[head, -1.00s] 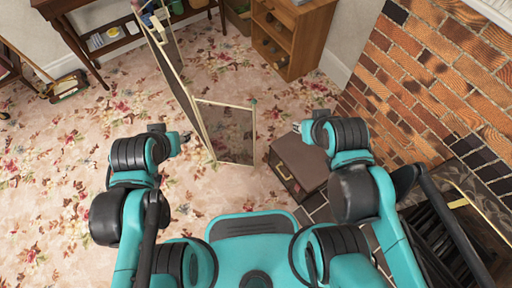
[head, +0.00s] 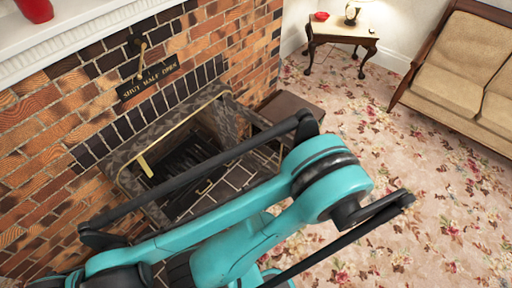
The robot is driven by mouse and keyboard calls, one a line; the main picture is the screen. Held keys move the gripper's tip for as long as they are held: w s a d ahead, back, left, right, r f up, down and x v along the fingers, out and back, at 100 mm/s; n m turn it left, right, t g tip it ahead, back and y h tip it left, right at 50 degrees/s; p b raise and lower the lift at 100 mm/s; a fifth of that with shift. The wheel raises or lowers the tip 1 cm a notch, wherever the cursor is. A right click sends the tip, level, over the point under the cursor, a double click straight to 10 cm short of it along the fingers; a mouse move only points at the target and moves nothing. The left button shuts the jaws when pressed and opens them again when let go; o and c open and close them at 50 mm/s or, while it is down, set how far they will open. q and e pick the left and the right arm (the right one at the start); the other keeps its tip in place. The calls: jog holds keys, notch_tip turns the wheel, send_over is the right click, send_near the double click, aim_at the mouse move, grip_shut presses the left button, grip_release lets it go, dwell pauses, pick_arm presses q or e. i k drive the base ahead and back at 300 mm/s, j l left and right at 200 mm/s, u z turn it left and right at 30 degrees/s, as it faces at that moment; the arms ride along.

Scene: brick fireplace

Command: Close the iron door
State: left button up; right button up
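The fireplace opening (head: 186,162) shows left of centre in the head view, with dark slatted ironwork inside. A dark mottled surround (head: 150,140) with a brass-coloured edge frames it. I cannot tell for sure which dark part is the iron door or how far it stands open, since my arm hides the lower part of the opening. My teal arm and its black bars cross in front of the fireplace from lower left to the centre right. Neither gripper's fingertips can be made out in the view.
A brick wall (head: 52,150) with a black sign (head: 149,80) rises above the opening. A brown box (head: 290,107) stands right of the fireplace. A small side table (head: 341,32) and a beige sofa (head: 455,62) stand at the back. Flowered carpet (head: 420,185) lies open on the right.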

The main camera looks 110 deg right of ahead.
aim_at(273, 149)
jog(key=k+l, duration=0.25)
jog(key=k, duration=0.15)
jog(key=k+l, duration=0.2)
jog(key=k, duration=0.2)
jog(key=k+l, duration=0.25)
jog(key=k, duration=0.2)
jog(key=k+l+z, duration=0.15)
jog(key=k, duration=0.35)
jog(key=k+z, duration=0.15)
jog(key=k, duration=0.35)
jog(key=k+l+z, duration=0.2)
jog(key=z, duration=0.25)
jog(key=k+l+z, duration=0.15)
jog(key=z, duration=0.3)
jog(key=k+l+z, duration=0.35)
jog(key=k+z, duration=0.45)
jog(key=i+l, duration=0.05)
